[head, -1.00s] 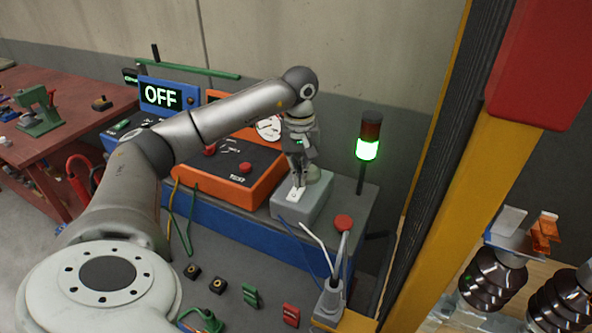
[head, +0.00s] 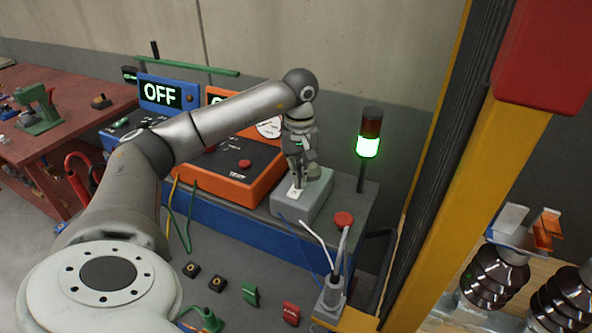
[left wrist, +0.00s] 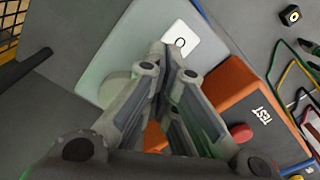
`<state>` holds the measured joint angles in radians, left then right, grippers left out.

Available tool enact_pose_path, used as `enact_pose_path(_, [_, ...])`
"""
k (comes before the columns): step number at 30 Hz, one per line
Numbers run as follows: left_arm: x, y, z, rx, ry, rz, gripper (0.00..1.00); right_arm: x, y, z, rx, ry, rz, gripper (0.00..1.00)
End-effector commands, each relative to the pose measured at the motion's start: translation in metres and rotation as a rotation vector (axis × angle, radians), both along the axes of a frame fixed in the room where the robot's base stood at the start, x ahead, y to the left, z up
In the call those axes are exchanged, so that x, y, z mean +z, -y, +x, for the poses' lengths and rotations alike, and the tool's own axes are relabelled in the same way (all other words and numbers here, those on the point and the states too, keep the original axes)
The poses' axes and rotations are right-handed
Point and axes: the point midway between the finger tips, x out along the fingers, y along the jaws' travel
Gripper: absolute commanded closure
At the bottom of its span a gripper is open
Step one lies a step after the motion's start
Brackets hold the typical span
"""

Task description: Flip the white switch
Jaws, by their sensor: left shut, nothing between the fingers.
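The white switch (head: 296,192) is a small white rocker on top of a grey box (head: 312,206) at the back right of the bench. In the left wrist view the white switch (left wrist: 181,39) shows a dark "O" mark on its face. My left gripper (head: 298,183) points down at it, its fingers shut with nothing between them. In the left wrist view the fingertips (left wrist: 172,56) lie at the near edge of the switch and cover part of it. I cannot tell whether they touch it. My right gripper is not in view.
An orange box (head: 262,180) with a red button stands left of the grey box. A signal tower (head: 369,145) lit green stands behind it, and a red button (head: 344,219) is to its right. A blue display (head: 161,94) reads "OFF". A yellow post (head: 440,170) stands at right.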

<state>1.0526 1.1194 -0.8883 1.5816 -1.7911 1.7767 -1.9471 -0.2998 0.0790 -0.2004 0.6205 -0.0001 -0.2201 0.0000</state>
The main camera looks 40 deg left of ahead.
Motion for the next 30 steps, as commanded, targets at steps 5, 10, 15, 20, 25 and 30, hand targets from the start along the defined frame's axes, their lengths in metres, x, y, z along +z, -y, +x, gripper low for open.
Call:
enact_pose_path(5, [-0.003,0.0,0.0,0.0,0.0,0.0,1.0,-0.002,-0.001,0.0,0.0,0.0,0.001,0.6])
enact_pose_path(10, [-0.006,0.0,0.0,0.0,0.0,0.0,1.0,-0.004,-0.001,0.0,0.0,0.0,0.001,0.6])
enact_pose_path(15, [-0.009,0.0,0.0,0.0,0.0,0.0,1.0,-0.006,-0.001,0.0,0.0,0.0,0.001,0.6])
enact_pose_path(20, [-0.011,0.0,0.0,0.0,0.0,0.0,1.0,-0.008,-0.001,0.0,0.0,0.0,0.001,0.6])
enact_pose_path(25, [-0.013,0.0,0.0,0.0,-0.001,0.0,1.0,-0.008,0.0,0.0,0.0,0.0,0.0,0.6])
enact_pose_path(30, [-0.007,0.0,-0.001,-0.001,-0.004,0.0,1.0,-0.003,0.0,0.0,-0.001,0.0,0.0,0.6])
